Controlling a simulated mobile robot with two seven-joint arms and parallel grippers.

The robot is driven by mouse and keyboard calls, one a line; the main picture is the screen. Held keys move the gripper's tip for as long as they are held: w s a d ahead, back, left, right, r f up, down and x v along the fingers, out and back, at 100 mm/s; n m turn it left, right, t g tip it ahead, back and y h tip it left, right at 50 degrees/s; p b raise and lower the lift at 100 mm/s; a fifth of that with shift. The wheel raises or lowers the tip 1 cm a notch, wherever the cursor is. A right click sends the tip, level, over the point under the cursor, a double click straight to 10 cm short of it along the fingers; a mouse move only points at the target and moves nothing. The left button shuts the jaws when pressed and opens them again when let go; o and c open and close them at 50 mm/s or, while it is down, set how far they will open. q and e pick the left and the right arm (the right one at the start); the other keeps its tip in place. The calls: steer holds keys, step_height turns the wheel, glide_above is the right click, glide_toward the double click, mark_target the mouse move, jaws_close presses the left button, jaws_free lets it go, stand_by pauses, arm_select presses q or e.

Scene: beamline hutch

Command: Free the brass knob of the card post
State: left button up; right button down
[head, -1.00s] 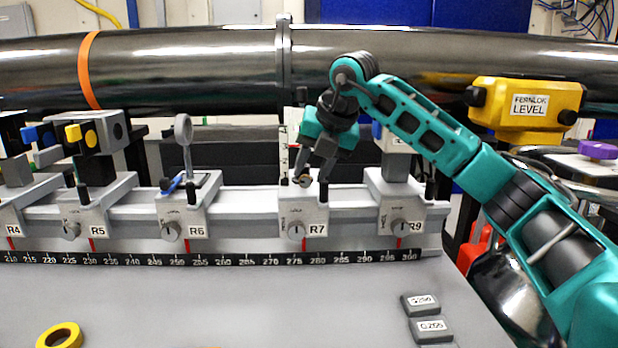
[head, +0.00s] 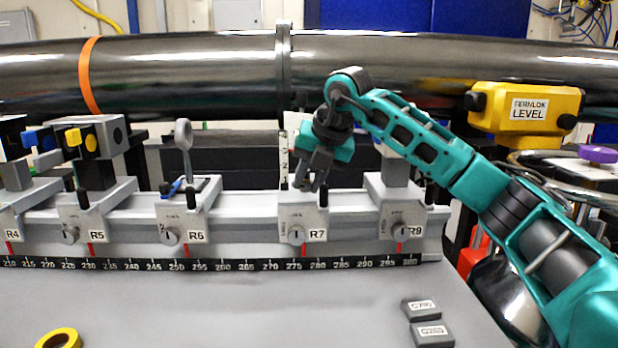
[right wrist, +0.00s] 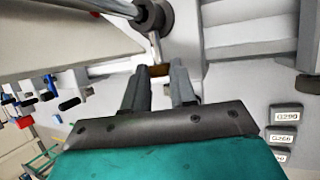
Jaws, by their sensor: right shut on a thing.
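The card post (head: 283,160), a thin upright with a scale on it, stands at the back of the R7 carriage (head: 290,212) on the grey rail. My right gripper (head: 306,187) is over the top of that carriage, fingers pointing down beside the post's foot. In the right wrist view, my right gripper (right wrist: 163,82) is shut on the small brass knob (right wrist: 158,70), which shows brown between the fingertips. The head view hides the knob behind the fingers. My left gripper is in neither view.
Carriages R6 (head: 188,220) and R9 (head: 403,220) stand left and right on the same rail. A large dark pipe (head: 200,72) runs behind. Two grey blocks (head: 432,335) and a yellow tape roll (head: 58,338) lie on the otherwise clear front table.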

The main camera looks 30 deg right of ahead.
steer(key=h+p, duration=0.1)
steer(key=p, duration=0.1)
steer(key=r+g+h+p, duration=0.1)
steer(key=p, duration=0.2)
steer(key=shift+w+a, duration=0.1)
steer(key=shift+a, duration=0.15)
steer(key=shift+f+n+g+h+p, duration=0.1)
steer(key=shift+n+g+h+p, duration=0.2)
steer(key=shift+p, duration=0.45)
steer(key=shift+w+p, duration=0.1)
steer(key=shift+p, duration=0.2)
steer(key=shift+f+h, duration=0.25)
steer(key=shift+h, duration=0.15)
steer(key=c, duration=1.2)
jaws_free()
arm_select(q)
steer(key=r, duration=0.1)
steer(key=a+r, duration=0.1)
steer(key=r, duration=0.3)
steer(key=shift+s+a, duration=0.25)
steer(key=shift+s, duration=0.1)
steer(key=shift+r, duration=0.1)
